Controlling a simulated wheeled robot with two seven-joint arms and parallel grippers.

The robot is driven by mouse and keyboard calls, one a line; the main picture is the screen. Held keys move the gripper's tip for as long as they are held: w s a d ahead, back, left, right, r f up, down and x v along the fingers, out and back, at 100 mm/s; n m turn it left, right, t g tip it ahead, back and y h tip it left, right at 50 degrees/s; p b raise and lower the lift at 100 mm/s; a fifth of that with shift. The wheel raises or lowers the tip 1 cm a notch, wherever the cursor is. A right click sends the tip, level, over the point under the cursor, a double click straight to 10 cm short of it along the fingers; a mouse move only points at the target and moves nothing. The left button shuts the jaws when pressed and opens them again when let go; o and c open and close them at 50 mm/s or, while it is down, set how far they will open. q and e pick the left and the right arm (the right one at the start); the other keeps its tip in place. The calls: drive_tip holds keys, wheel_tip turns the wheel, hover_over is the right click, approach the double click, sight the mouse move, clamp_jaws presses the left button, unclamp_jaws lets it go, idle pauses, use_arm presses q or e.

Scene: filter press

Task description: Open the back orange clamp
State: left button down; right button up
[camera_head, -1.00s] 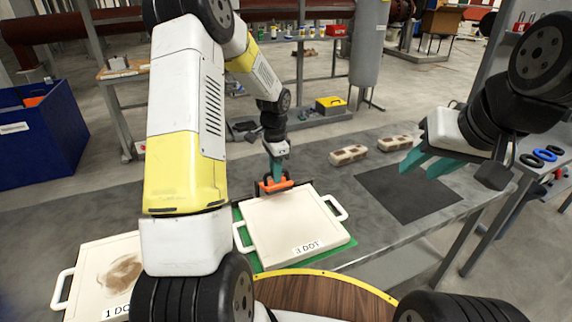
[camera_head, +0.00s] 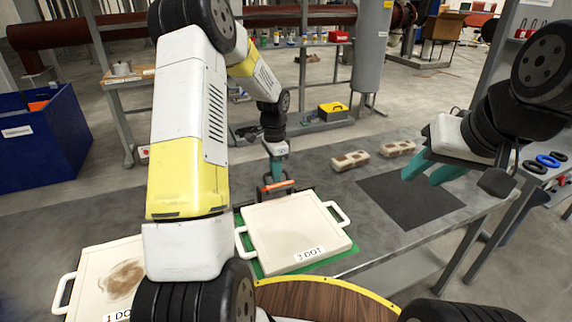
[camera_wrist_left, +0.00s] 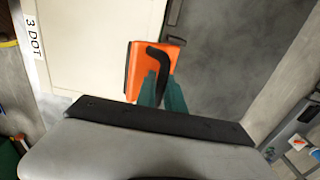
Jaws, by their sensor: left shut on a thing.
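The back orange clamp (camera_head: 282,187) sits at the far edge of the white plate (camera_head: 290,225) labelled "3 DOT". My left gripper (camera_head: 276,175) reaches it from above and behind, with its teal fingers shut on the clamp's dark handle. In the left wrist view, the orange clamp body (camera_wrist_left: 140,72) and its black bent handle (camera_wrist_left: 161,56) show at the teal fingertips (camera_wrist_left: 160,84). The exact contact is partly hidden by the fingers. My right gripper (camera_head: 420,174) hangs over the right part of the table, open and empty, its teal fingers apart.
A second white plate (camera_head: 75,280) labelled "1 DOT" with a brown stain lies at lower left. Two pale blocks (camera_head: 349,160) and a dark mat (camera_head: 408,200) lie on the table to the right. A round wooden top (camera_head: 325,302) is in front.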

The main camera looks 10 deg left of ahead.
use_arm(q)
drive_tip(key=shift+w+a+f, duration=0.1)
drive_tip(key=shift+w+a, duration=0.35)
drive_tip(key=shift+w+a, duration=0.45)
drive_tip(key=shift+w, duration=0.35)
drive_tip(key=shift+w+a, duration=0.4)
drive_tip(key=shift+w, duration=0.35)
drive_tip(key=shift+w+f, duration=0.1)
drive_tip(key=shift+f, duration=0.05)
